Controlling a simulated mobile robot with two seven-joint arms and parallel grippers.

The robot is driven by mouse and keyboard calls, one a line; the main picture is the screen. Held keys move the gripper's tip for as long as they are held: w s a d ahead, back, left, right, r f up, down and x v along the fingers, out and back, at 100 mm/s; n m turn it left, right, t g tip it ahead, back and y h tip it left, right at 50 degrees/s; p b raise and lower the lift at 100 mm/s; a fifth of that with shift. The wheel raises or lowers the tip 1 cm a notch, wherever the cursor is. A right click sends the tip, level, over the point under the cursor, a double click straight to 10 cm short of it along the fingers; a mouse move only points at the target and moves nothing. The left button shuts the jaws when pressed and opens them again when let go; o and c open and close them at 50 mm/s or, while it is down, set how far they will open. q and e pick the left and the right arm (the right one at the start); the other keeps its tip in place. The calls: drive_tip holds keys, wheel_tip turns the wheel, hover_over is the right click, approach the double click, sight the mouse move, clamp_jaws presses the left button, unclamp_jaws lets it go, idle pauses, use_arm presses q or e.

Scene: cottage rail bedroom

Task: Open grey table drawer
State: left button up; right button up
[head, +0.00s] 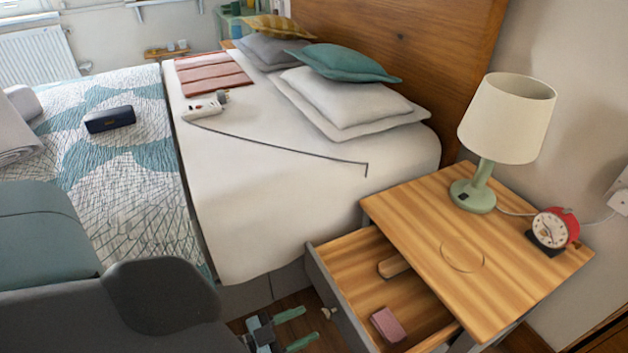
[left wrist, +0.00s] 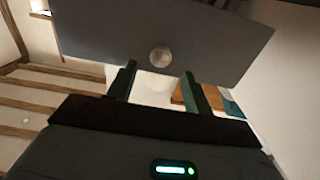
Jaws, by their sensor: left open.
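The grey bedside table has a striped wooden top (head: 515,250) and stands right of the bed. Its grey drawer (head: 345,295) is pulled well out toward the lower left, showing a wooden interior. A pink box (head: 388,325) and a brown wooden item (head: 394,267) lie inside. A round knob (head: 328,313) is on the drawer front. My left gripper (head: 298,328) is open just left of the knob, apart from it in the picture. In the left wrist view, the drawer front (left wrist: 215,35) and knob (left wrist: 160,57) are ahead of the open fingers (left wrist: 158,82). My right gripper is not in view.
A lamp (head: 475,195) and a red alarm clock (head: 556,228) stand on the tabletop. The bed (head: 265,215) fills the left and middle, with pillows, a dark blue case (head: 109,119) and a white power strip (head: 203,109). A little wooden floor shows around the gripper.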

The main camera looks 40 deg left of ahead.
use_arm(q)
drive_tip(key=shift+v, duration=1.4)
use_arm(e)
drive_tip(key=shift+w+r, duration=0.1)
use_arm(q)
drive_tip(key=shift+d, duration=0.1)
